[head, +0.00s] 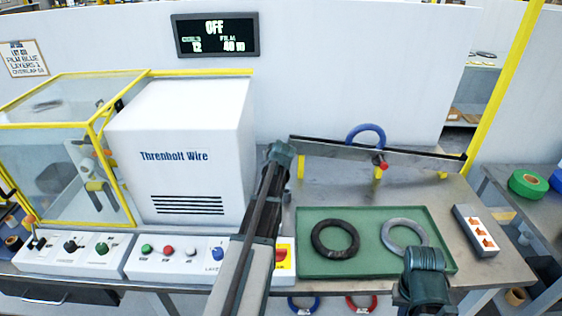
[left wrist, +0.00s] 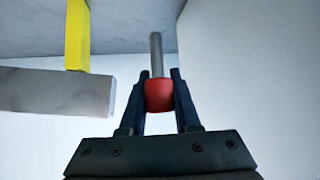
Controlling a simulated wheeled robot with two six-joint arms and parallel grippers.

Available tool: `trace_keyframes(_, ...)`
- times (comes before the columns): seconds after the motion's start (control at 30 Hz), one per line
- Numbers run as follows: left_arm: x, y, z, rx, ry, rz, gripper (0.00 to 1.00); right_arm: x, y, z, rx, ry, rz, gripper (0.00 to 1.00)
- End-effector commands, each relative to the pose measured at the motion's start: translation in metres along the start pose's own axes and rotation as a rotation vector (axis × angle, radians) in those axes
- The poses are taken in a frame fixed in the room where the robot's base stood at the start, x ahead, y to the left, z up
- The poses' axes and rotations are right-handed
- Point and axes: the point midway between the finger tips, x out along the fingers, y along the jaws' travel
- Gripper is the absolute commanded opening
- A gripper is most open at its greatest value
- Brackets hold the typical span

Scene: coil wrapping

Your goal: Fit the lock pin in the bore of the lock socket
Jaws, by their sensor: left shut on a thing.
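My left gripper (head: 280,150) is beside the left end of the grey rail, between it and the white machine housing. In the left wrist view my left gripper (left wrist: 160,98) is shut on the red head of the lock pin (left wrist: 158,95). The pin's grey shaft extends away from the fingers, with its tip clear of anything I can see. The pin is hidden by my arm in the head view. I cannot pick out the lock socket or its bore in either view. My right gripper (head: 425,265) is over the green tray's front right corner; its fingertips are not clear.
The grey rail (head: 330,151) on yellow posts carries a red-ended part (head: 380,161); a blue ring stands behind. The rail's end (left wrist: 90,93) is close left in the wrist view. The green tray (head: 375,215) holds a black and a grey coil. The white housing (head: 185,120) stands left.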

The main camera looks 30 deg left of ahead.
Motion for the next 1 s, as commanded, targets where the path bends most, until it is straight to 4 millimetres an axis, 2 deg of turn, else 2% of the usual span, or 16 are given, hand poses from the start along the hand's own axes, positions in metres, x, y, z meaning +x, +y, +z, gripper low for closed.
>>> trace_keyframes(0.13, 0.008, -0.008, -0.009, -0.044, 0.004, -0.059, 0.0, -0.002, 0.0, 0.0, 0.0, 0.0, 0.0, 0.0)
trace_keyframes(0.57, 0.008, -0.011, -0.01, -0.06, 0.007, -0.073, 0.0, -0.002, 0.0, 0.0, 0.0, 0.0, 0.0, 0.0)
trace_keyframes(0.77, 0.012, -0.011, -0.005, -0.059, 0.007, -0.073, 0.0, 0.005, 0.0, 0.0, 0.0, 0.0, 0.0, 0.0)
trace_keyframes(1.0, 0.023, -0.011, 0.009, -0.059, 0.007, -0.072, 0.0, 0.022, -0.002, -0.001, 0.0, 0.0, 0.0, 0.0)
